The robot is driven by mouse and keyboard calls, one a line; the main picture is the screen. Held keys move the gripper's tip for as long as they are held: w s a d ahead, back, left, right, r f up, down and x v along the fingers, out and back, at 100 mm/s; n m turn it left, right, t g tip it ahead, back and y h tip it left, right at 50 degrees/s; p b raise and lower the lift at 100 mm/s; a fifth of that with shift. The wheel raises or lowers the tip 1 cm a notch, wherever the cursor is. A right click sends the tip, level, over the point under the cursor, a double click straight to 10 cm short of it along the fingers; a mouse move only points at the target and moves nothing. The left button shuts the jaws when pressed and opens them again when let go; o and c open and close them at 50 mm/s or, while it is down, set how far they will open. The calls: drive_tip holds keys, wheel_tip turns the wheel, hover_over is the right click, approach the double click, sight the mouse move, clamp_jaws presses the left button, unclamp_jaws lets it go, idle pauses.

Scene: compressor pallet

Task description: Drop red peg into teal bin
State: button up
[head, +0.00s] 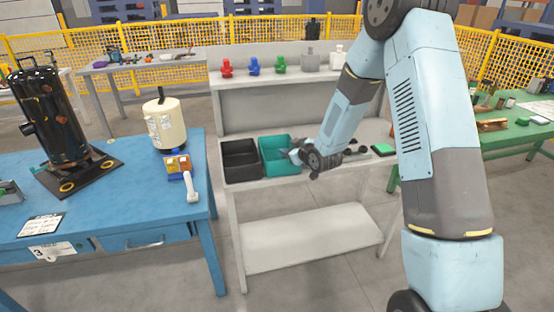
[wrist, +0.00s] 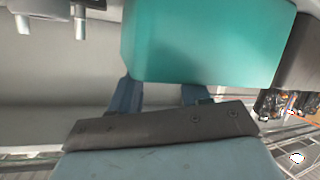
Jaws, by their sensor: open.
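The teal bin (head: 268,165) stands on the grey bench in the head view, right of a black bin. It fills the upper middle of the wrist view (wrist: 205,40). My gripper (head: 292,155) is at the right side of the teal bin, near its rim. In the wrist view its two fingers (wrist: 160,93) are spread apart, and their tips are hidden by the bin. Nothing shows between the visible parts of the fingers. I cannot make out a red peg in either view; the inside of the bin is mostly hidden.
The black bin (head: 240,158) touches or nearly touches the teal bin. A red fitting (head: 227,68) and several other coloured pieces stand on the upper shelf. A green block (head: 383,149) lies right of my wrist. A blue table (head: 110,205) stands at left.

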drive_tip(key=shift+s+f, duration=0.1)
drive_tip(key=shift+f, duration=0.1)
drive_tip(key=shift+s+d+r, duration=0.15)
drive_tip(key=shift+s+d, duration=0.1)
drive_tip(key=shift+s, duration=0.15)
drive_tip(key=v, duration=1.2)
drive_tip(key=shift+s+r, duration=0.2)
drive_tip(key=shift+r, duration=0.1)
drive_tip(key=shift+d, duration=0.2)
